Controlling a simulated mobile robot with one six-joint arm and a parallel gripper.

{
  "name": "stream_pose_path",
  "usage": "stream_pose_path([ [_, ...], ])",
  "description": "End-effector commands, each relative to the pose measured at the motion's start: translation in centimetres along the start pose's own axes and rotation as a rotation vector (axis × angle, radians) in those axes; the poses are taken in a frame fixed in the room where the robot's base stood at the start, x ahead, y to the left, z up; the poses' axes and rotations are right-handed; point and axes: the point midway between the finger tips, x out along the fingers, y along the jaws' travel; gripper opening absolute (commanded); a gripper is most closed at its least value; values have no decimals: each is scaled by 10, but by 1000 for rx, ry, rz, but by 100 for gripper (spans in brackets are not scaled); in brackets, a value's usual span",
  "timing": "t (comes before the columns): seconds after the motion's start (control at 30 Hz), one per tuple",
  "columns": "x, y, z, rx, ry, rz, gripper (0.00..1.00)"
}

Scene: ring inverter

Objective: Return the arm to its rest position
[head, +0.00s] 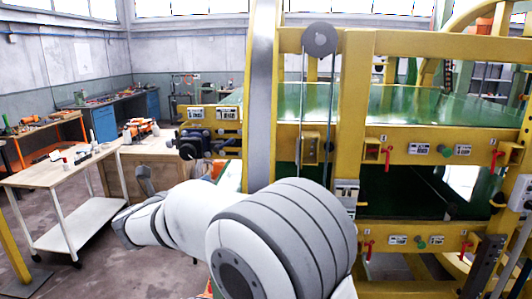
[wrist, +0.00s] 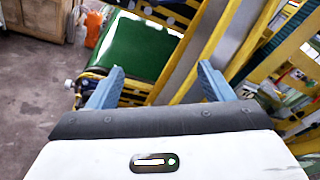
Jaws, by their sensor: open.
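My gripper (wrist: 160,80) shows in the wrist view with its two blue-grey fingers spread wide apart. Nothing is between the fingers. Beyond them are a green belt surface (wrist: 138,45) and yellow frame bars of the machine, with no visible contact. In the head view my white and grey arm (head: 285,240) fills the lower middle, bent out to the left in front of the machine. I cannot make out the gripper fingers in the head view.
The yellow ring inverter machine (head: 355,100) stands close on the right, with red handles and green knobs. A wheeled work table (head: 65,172) and a wooden cabinet (head: 145,150) stand at the left. The grey floor (head: 105,270) at lower left is partly clear.

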Motion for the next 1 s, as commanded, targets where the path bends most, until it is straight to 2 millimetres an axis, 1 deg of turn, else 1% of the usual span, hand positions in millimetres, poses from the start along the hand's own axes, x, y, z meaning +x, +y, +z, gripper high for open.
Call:
stream_pose_path([
  [0.03,4,-14,-8,47,32,-13,74],
  [0.17,11,-50,-33,197,131,-54,74],
  [0.27,15,-84,-59,350,223,-105,74],
  [0.37,13,-129,-96,566,340,-187,74],
  [0.4,9,-149,-114,678,394,-233,74],
  [0.47,-1,-181,-146,870,479,-321,74],
  [0.5,-11,-201,-169,1011,536,-391,74],
  [0.57,-30,-227,-201,1227,611,-504,74],
  [0.6,-44,-241,-221,1373,654,-586,74],
  [0.67,-68,-258,-250,1589,709,-718,74],
  [0.7,-85,-266,-267,1736,738,-810,74],
  [0.77,-110,-274,-291,1951,771,-958,74],
  [0.8,-127,-277,-305,2090,786,-1060,74],
  [0.83,-138,-278,-314,2190,793,-1134,74],
  [0.9,-162,-278,-330,2400,798,-1301,74],
  [1.0,-188,-273,-346,2632,788,-1507,74],
])
